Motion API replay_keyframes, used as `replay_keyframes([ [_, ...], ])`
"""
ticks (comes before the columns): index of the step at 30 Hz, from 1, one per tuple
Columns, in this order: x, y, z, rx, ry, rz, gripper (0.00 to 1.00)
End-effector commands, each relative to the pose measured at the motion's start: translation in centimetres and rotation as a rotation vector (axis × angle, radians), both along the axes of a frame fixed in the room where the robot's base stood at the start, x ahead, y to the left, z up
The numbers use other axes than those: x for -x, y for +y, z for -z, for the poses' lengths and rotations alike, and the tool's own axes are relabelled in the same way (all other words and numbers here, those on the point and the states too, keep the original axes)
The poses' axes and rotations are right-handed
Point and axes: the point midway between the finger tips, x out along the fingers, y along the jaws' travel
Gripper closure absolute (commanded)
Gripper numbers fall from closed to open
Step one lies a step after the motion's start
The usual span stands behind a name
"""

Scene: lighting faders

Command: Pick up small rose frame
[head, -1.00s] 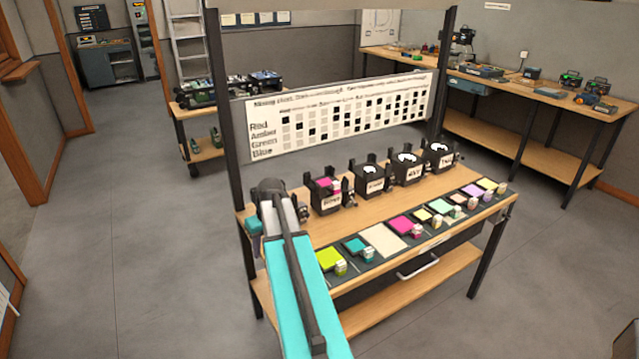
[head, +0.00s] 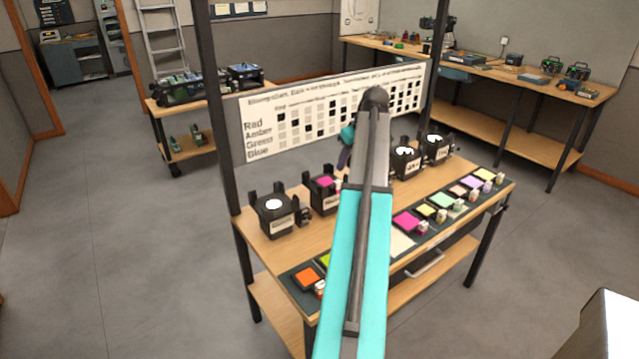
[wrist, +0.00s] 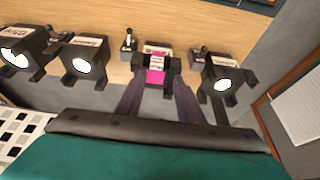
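A magenta piece (head: 325,182) sits in the front of a black lamp (head: 324,197) on the bench; the wrist view shows it too (wrist: 157,70). I cannot tell which of these is the small rose frame. My gripper (head: 344,160) is above the lamp row, partly behind my arm.
More black lamps with white faces stand beside it, including one at the left (head: 273,212). A dark mat (head: 297,290) along the front edge bears several coloured squares with small blocks. A chart board (head: 300,125) spans the bench's back between black posts. My arm hides the middle of the bench.

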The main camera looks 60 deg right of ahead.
Motion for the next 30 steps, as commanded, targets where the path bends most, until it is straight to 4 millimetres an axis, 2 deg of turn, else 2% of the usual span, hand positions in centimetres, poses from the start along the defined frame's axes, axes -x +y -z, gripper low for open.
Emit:
replay_keyframes([
  [4, 0.6, -0.5, -0.7, 0.005, -0.004, -0.001, 0.66],
  [17, -0.5, 0.2, -0.3, 0.005, -0.004, -0.014, 0.66],
  [23, -1.3, 0.1, 1.3, 0.003, -0.002, -0.016, 0.66],
  [30, -2.4, -0.3, 4.0, 0.003, -0.003, -0.018, 0.66],
])
